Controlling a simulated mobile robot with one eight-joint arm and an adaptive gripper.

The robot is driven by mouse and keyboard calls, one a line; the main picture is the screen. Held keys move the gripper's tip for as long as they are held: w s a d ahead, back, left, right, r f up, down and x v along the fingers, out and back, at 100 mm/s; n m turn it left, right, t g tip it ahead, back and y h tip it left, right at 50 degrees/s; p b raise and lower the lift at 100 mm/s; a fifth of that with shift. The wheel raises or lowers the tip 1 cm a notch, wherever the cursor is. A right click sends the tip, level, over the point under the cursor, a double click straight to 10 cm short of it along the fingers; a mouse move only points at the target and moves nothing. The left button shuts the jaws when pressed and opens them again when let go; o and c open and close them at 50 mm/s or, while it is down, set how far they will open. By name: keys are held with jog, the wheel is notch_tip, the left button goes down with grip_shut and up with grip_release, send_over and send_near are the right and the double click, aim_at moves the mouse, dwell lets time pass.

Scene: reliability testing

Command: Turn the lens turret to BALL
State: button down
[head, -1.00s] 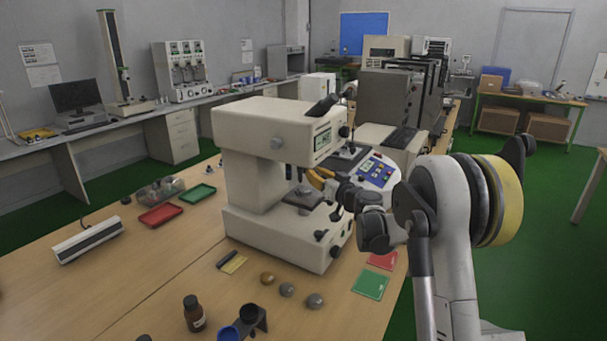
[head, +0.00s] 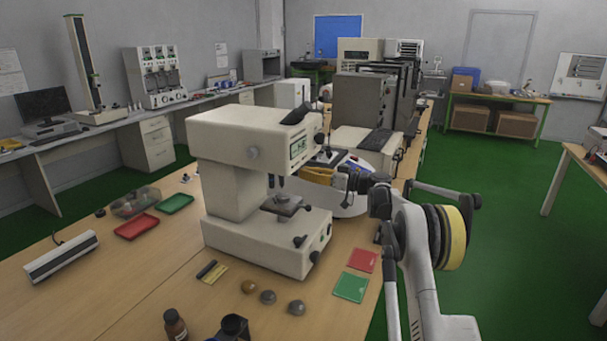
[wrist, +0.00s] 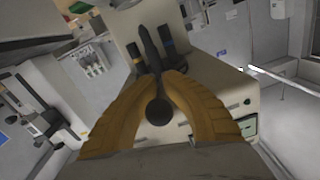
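The pale hardness tester (head: 225,150) stands on the bench in the head view. Its lens turret (head: 275,182) hangs under the tester's head, with dark lenses pointing down above the small stage (head: 285,205). My gripper (head: 304,172), with yellow-orange fingers, is just right of the turret, apart from it in this picture. In the wrist view dark lenses (wrist: 168,45), some with coloured bands, lie beyond my fingertips (wrist: 160,74). A dark round shape (wrist: 158,112) shows between the fingers. The fingertips are close together; whether they touch or pinch anything is unclear. Turret labels cannot be read.
Red (head: 362,260) and green (head: 351,287) cards lie on the bench's right side. Several round blocks (head: 268,297) and a brown bottle (head: 175,325) are in front of the tester. Trays (head: 136,227) lie to its left. Grey cabinets stand behind it.

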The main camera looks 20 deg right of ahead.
dwell(0.3)
jog(key=c, duration=1.5)
grip_release()
jog(key=shift+a, duration=0.15)
jog(key=shift+c, duration=0.2)
jog(key=v, duration=1.2)
